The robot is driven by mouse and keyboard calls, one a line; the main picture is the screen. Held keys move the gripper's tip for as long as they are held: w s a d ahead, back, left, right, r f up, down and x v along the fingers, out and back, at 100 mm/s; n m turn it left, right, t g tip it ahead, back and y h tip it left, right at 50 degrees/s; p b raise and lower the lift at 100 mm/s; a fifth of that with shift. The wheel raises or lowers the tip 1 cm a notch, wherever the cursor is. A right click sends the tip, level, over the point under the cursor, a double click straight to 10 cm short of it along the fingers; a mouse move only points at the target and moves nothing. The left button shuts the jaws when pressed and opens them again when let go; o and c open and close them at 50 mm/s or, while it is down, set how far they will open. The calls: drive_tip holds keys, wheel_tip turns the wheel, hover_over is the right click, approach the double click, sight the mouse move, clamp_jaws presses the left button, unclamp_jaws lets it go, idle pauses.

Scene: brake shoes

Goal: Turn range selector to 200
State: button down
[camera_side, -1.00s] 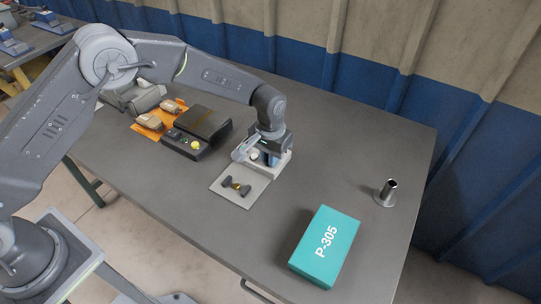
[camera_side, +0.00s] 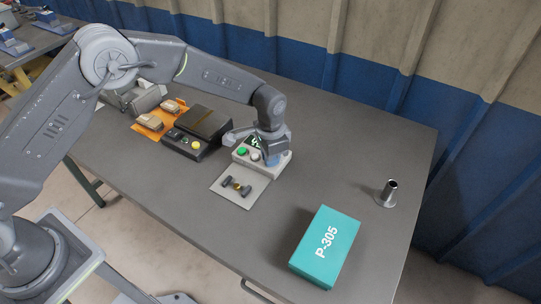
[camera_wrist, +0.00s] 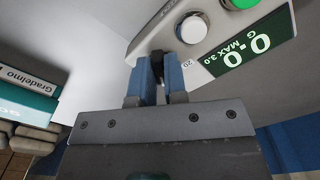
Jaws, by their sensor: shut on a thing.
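The range selector, a small black knob (camera_wrist: 157,62), sits on the face of a light grey instrument (camera_side: 279,163). My gripper (camera_wrist: 160,78) is shut on the knob with its two blue fingers. The mark "20" (camera_wrist: 187,63) shows just right of the knob in the wrist view. The fingers hide most of the knob, so I cannot tell its pointer direction. The green display (camera_wrist: 245,45) reads 0.0 G, MAX 3.0. In the side view my gripper (camera_side: 271,158) is at the right part of the instrument, and the knob is hidden there.
A white button (camera_wrist: 194,28) and a green button (camera_wrist: 238,3) are beside the knob. A grey plate (camera_side: 247,199) with dark parts lies in front. A black device (camera_side: 184,150) stands left. A teal box (camera_side: 325,247) and steel tube stand (camera_side: 386,194) are right, with clear table between.

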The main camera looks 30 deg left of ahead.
idle(0.3)
drive_tip(key=c, duration=1.2)
unclamp_jaws()
drive_tip(key=shift+o, duration=0.2)
wheel_tip(320, 180, up, 14)
